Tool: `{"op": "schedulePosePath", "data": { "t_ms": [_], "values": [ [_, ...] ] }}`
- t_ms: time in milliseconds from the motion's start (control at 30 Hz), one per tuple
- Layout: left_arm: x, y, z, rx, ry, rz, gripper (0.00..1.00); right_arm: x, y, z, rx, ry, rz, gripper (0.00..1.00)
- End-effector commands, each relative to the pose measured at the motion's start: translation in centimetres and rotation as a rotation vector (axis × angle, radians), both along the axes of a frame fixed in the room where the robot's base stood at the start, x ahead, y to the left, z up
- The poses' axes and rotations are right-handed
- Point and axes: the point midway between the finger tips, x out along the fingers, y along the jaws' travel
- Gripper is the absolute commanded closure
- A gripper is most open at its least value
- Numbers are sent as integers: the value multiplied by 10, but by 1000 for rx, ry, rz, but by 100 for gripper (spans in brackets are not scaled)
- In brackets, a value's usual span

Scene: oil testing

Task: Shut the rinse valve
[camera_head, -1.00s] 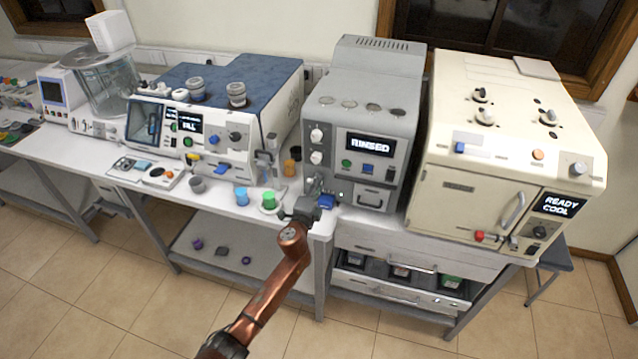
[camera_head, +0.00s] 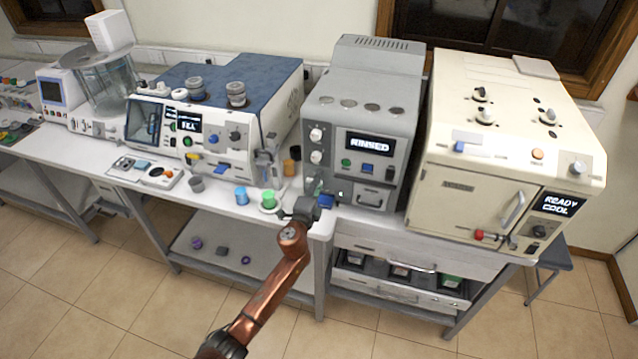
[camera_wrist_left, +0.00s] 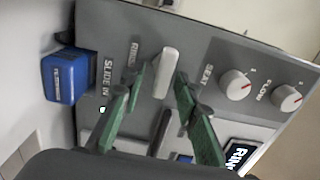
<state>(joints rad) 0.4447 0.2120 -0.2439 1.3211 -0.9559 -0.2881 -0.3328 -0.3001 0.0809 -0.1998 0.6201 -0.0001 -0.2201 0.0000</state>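The rinse valve is a pale lever (camera_wrist_left: 168,62) on the grey machine's front panel, beside the "RINSE" lettering in the left wrist view. My left gripper (camera_wrist_left: 160,76) has its two green fingers apart, one on each side of the lever; firm contact is not visible. In the head view the left gripper (camera_head: 304,203) is at the lower left of the grey rinse machine (camera_head: 365,105), whose display reads "RINSED". There the lever is too small to make out clearly. My right gripper is not in view.
A blue block (camera_wrist_left: 65,78) sits beside the panel near "SLIDE IN". Two round white knobs (camera_wrist_left: 235,84) are to the right of the lever. A green cup (camera_head: 268,198) stands left of my gripper. The cream oven (camera_head: 505,150) stands to the right.

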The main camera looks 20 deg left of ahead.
Motion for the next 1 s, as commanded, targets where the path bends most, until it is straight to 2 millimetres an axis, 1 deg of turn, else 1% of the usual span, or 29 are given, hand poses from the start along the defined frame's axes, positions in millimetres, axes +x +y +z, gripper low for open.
{"op": "schedulePosePath", "data": {
  "t_ms": [167,267,367,600,700,833,1000],
  "values": [
    [-3,1,0,0,-1,1,71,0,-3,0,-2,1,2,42],
    [-13,2,0,2,-1,1,71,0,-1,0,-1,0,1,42],
    [-30,2,0,1,0,-1,71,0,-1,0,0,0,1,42],
    [-81,3,-1,0,1,0,71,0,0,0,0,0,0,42],
    [-98,4,0,-1,0,-1,71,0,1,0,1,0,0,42],
    [-112,4,0,0,1,0,71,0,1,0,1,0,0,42],
    [-120,4,0,0,0,0,71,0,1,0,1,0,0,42]
  ]
}}
